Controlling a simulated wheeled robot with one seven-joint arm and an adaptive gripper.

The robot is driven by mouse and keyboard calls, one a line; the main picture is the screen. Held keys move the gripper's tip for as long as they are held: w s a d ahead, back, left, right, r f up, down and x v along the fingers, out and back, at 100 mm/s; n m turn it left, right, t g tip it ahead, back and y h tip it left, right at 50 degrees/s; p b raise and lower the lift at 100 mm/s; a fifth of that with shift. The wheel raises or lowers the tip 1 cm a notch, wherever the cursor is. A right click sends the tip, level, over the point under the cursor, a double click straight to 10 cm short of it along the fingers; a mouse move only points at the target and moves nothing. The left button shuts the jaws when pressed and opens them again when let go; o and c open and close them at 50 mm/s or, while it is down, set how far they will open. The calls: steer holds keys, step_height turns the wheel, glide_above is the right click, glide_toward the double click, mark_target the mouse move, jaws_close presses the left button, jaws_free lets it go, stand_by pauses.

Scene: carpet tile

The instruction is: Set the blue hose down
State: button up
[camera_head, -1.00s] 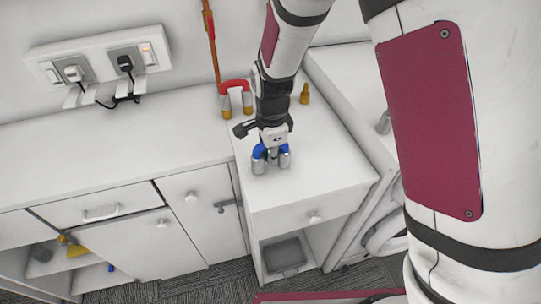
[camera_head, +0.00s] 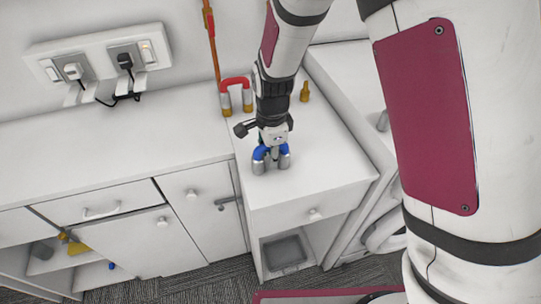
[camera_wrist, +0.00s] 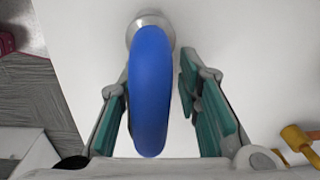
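The blue hose (camera_head: 260,153) is a short bent piece with grey metal ends. It appears to stand on its ends on the white cabinet top (camera_head: 315,165), with its bend upward. My gripper (camera_head: 272,148) is directly over it, pointing down. In the wrist view the blue hose (camera_wrist: 151,90) lies between the two green-padded fingers of my gripper (camera_wrist: 165,115). A clear gap shows between the hose and the right finger; the left finger is close beside it, and I cannot tell if they touch. The fingers are apart.
A red hose (camera_head: 235,83) with brass ends stands behind my gripper, near the wall. A small brass fitting (camera_head: 304,92) stands to its right. The cabinet top is clear in front and to the right. A longer counter (camera_head: 120,140) adjoins on the left.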

steer(key=r, duration=1)
steer(key=shift+s+r, duration=0.25)
steer(key=shift+s+d+r, duration=0.1)
steer(key=shift+d+r, duration=0.1)
steer(key=shift+r, duration=0.5)
steer(key=s+d+r+n+t+y, duration=0.1)
steer(key=s+d+r+n, duration=0.3)
steer(key=d+r, duration=0.15)
steer(key=s+d+r+n+t, duration=0.1)
steer(key=s+d+r+n, duration=0.3)
steer(key=r, duration=0.3)
steer(key=s+d+r+n+t+h, duration=0.1)
steer(key=s+d+r+n+t, duration=0.2)
steer(key=s+d+n, duration=0.3)
steer(key=s+d, duration=0.2)
steer(key=s, duration=0.3)
steer(key=shift+d+r, duration=0.3)
stand_by(0.8)
